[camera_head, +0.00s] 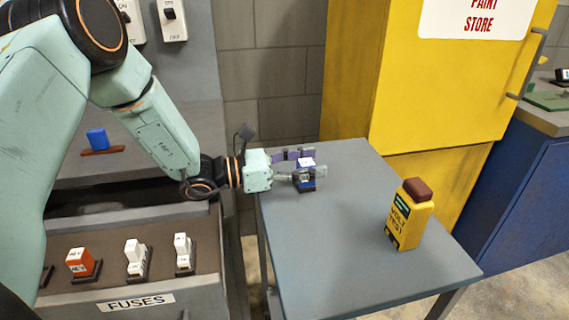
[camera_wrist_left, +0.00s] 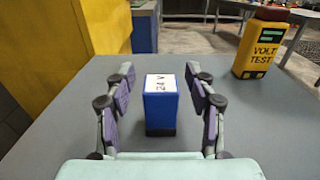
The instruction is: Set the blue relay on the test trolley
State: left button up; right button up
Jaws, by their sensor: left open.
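A blue relay (camera_wrist_left: 160,108) with a white top marked "24 V" stands upright on the grey top of the test trolley (camera_head: 350,270). In the head view the relay (camera_head: 306,163) is partly hidden by my left gripper (camera_head: 307,169). My left gripper is open, with one finger on each side of the relay. In the left wrist view a gap shows between the relay and each finger of the left gripper (camera_wrist_left: 160,73). My right gripper is in neither view.
A yellow volt tester (camera_head: 408,216) stands on the trolley's right side. A yellow paint cabinet (camera_head: 395,90) stands behind the trolley. Another blue block (camera_head: 97,139) sits on the grey cabinet at left, above a fuse panel (camera_head: 205,265). The trolley's front is clear.

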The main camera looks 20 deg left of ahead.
pick_arm(q)
jog(key=p+v, duration=0.2)
jog(key=v, duration=1)
jog(key=shift+p, duration=0.3)
jog(key=shift+r, duration=0.2)
